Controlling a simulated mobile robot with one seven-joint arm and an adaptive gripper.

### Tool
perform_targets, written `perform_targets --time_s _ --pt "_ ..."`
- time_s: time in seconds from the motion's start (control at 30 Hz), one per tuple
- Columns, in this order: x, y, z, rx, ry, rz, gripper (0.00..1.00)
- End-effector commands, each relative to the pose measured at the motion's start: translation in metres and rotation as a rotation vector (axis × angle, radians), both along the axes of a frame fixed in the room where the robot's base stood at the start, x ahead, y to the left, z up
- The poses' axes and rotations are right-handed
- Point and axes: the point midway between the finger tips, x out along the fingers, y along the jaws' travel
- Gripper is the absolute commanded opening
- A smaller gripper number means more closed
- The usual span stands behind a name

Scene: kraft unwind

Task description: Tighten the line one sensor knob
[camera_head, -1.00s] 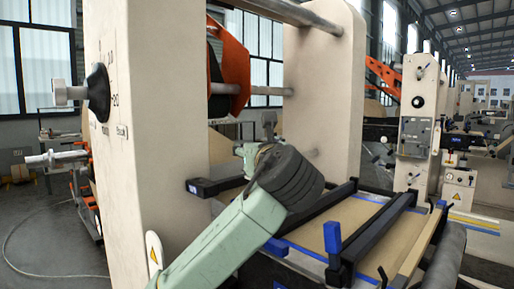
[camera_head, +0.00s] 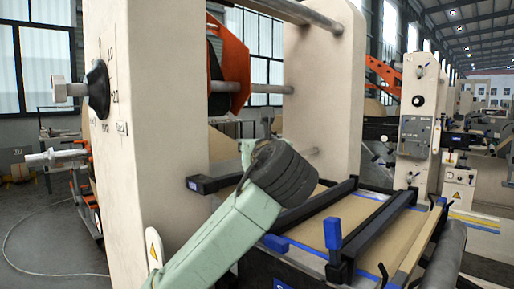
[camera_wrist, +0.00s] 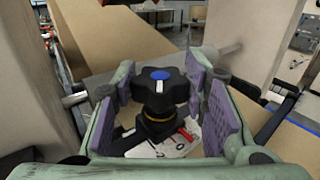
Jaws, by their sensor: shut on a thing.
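A black lobed knob (camera_wrist: 176,88) with a blue cap and a white mark stands in the middle of the wrist view, above a yellowish ring. My gripper (camera_wrist: 160,97) has its purple-padded fingers on both sides of the knob and is shut on it. The knob's underside and base are partly hidden. In the head view my green arm reaches in over the machine frame, and the knob and the fingertips are hidden behind it.
A cream upright (camera_head: 150,140) stands close left of my arm, with a black dial (camera_head: 97,88) on its face. Black bars with blue end blocks (camera_head: 333,234) cross the brown web (camera_head: 345,218) at right. A second upright (camera_head: 325,120) stands behind.

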Motion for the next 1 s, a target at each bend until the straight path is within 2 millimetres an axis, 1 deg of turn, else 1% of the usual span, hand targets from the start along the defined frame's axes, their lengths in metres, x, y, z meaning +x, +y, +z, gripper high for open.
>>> perform_targets --time_s 0.23,0.7,1.0 --pt "-0.0002 0.0030 -0.0035 -0.003 -0.005 -0.143 0.12" --pt "0.0010 0.0071 0.0038 -0.006 -0.007 -0.570 0.12" --pt "0.0016 0.0078 0.0059 -0.005 -0.010 -0.784 0.12"
